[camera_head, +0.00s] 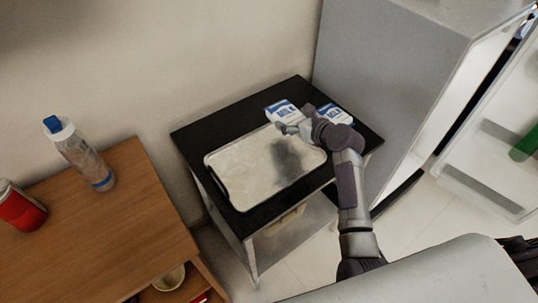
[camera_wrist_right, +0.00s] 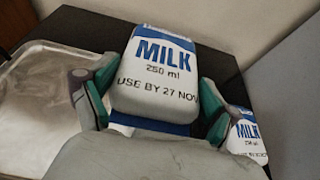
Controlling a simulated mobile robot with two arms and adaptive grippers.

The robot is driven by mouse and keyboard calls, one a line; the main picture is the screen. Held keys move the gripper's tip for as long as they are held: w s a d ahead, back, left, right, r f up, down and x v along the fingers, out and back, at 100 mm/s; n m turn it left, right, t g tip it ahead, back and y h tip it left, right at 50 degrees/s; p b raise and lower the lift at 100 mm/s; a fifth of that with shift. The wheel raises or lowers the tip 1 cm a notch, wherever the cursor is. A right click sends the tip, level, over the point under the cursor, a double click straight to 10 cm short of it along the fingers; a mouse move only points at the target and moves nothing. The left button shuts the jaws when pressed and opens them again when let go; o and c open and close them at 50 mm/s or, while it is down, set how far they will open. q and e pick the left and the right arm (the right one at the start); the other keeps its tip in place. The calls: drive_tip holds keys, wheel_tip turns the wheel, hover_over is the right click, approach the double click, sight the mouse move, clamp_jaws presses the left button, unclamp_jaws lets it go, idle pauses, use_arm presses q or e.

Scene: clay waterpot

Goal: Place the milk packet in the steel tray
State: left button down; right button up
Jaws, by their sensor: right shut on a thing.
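A white and blue milk packet (camera_wrist_right: 158,72) is held between the two fingers of my right gripper (camera_wrist_right: 155,105), which is shut on it. In the head view the same packet (camera_head: 283,111) is at the back edge of the steel tray (camera_head: 222,161), partly behind my right gripper (camera_head: 283,128). Whether the packet is above the tray or touching anything cannot be told. The tray lies on a black table and also shows at the left of the wrist view (camera_wrist_right: 42,95). A second milk packet (camera_head: 335,114) stands right of the gripper and shows in the wrist view (camera_wrist_right: 245,132). My left gripper is not seen.
The black table (camera_head: 202,131) stands against the wall, beside a grey cabinet (camera_head: 390,70). A wooden table (camera_head: 110,225) at the left holds a clear bottle (camera_head: 82,155) and a red can (camera_head: 18,207). The tray's visible surface is empty.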

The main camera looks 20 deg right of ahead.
drive_tip(key=p, duration=0.1)
hover_over(271, 166)
wheel_tip(271, 166, down, 5)
drive_tip(key=shift+f, duration=0.2)
wheel_tip(271, 166, down, 4)
drive_tip(key=shift+f+b, duration=0.1)
drive_tip(key=shift+b, duration=0.25)
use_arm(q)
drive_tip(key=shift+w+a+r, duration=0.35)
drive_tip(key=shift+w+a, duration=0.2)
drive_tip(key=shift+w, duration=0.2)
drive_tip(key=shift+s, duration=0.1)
use_arm(e)
drive_tip(key=shift+a, duration=0.1)
drive_tip(key=shift+f, duration=0.2)
drive_tip(key=o, duration=1.1)
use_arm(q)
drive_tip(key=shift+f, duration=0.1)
use_arm(e)
drive_tip(key=shift+o, duration=0.2)
